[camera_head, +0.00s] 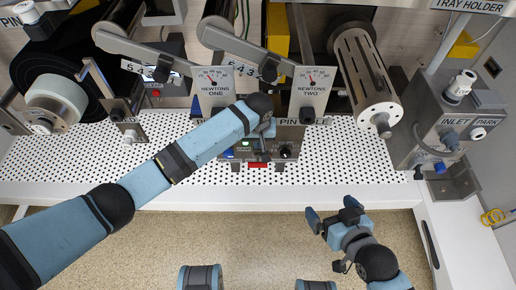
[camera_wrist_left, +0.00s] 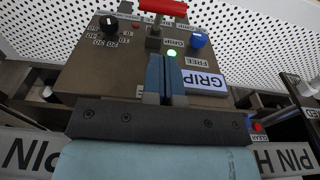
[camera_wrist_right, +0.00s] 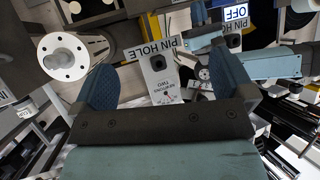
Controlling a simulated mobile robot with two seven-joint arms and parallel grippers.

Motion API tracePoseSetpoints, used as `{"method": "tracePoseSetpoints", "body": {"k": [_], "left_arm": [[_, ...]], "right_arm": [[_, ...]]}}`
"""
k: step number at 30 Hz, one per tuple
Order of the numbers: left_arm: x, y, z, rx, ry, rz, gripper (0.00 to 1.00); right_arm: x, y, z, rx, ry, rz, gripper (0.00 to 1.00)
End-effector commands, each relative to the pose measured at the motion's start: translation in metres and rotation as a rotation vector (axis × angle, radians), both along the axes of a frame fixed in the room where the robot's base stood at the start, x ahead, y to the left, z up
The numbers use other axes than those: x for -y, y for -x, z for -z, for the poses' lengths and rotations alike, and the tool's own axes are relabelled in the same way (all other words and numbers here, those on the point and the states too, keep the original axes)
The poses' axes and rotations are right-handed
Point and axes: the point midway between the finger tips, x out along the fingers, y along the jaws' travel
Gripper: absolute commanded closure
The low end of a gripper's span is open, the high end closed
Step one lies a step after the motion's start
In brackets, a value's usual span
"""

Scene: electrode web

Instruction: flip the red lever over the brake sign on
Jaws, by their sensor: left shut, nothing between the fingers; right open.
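A red-handled lever (camera_wrist_left: 163,7) stands on a small grey control panel (camera_wrist_left: 110,65) in the left wrist view; its red bar also shows in the head view (camera_head: 257,165). Signs beside the lever read GRIP and FREE; I cannot read a brake sign. My left gripper (camera_wrist_left: 167,62) is shut and empty, its fingertips over the panel near the lever's base, apart from the red bar. In the head view the wrist (camera_head: 260,108) partly hides the panel. My right gripper (camera_head: 332,211) is open and empty, in front of the white bench at the lower right.
The panel also has a black knob (camera_wrist_left: 109,25), a blue knob (camera_wrist_left: 198,41) and a lit green lamp (camera_wrist_left: 172,53). Two gauge plates (camera_head: 214,88) and a metal roller (camera_head: 365,75) stand behind. An INLET/PARK valve box (camera_head: 440,125) is at right. The perforated deck (camera_head: 350,160) is mostly clear.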

Motion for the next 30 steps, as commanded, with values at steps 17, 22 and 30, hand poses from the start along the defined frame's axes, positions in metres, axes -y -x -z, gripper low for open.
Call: {"method": "tracePoseSetpoints", "body": {"k": [17,22,30], "left_arm": [[-0.001,-0.006,0.09,-0.001,-0.001,0.0,1.0],[0.0,-0.006,0.098,0.0,0.0,0.001,1.0],[0.0,-0.006,0.098,0.0,0.0,0.001,1.0]], "right_arm": [[-0.02,-0.017,-0.03,0.177,-0.102,-0.029,0.0],[-0.023,-0.019,-0.039,0.212,-0.122,-0.033,0.0],[-0.023,-0.019,-0.04,0.214,-0.125,-0.034,0.0]]}}
